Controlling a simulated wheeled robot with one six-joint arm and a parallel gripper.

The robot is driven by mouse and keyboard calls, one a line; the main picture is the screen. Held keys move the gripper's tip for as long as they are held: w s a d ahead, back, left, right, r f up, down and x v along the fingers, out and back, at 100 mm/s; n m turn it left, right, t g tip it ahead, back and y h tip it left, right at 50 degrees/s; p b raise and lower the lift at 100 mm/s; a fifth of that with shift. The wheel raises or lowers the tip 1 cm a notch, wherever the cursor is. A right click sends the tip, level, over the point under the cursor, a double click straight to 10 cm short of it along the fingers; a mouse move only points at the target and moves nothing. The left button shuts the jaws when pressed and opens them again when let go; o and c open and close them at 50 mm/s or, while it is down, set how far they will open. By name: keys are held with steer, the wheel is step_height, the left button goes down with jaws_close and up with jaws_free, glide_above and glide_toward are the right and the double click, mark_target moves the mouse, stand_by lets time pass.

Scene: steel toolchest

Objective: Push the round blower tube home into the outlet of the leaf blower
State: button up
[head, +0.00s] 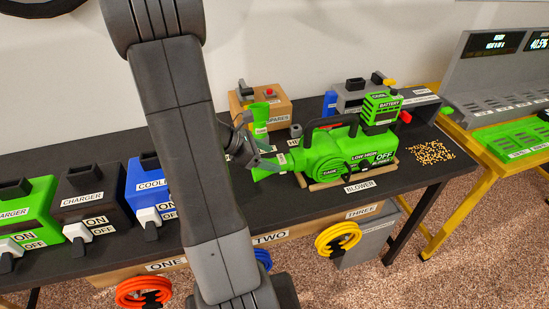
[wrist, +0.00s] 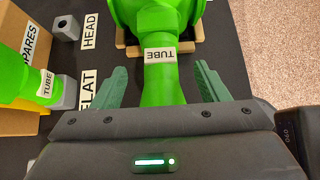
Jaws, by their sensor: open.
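The green leaf blower (head: 345,153) lies on the black bench top, its outlet side facing left towards my gripper. The round green blower tube (wrist: 162,82), with a TUBE label, lines up with the blower body (wrist: 155,14) and meets it in the wrist view. I cannot tell how deep it sits in the outlet. In the head view the tube (head: 269,168) shows left of the blower, partly behind my arm. My gripper (wrist: 161,69) is open, with one green finger on each side of the tube and a gap to each. The tube's near end is hidden by the gripper body.
A second green tube (wrist: 12,72) stands left of the gripper in a grey holder by the FLAT label. A wooden SPARES box (head: 275,105) and a grey HEAD block (wrist: 66,27) are behind. Chargers (head: 93,195) stand left; spilled pellets (head: 432,152) lie right.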

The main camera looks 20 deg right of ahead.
mark_target(275, 159)
steer(key=v, duration=1)
steer(key=shift+a+r+p, duration=0.2)
steer(key=shift+a+p, duration=0.05)
steer(key=shift+p, duration=0.1)
steer(key=b+x, duration=0.1)
steer(key=x, duration=1.2)
steer(key=shift+d+f, duration=0.25)
steer(key=shift+d, duration=0.1)
steer(key=shift+a, duration=0.15)
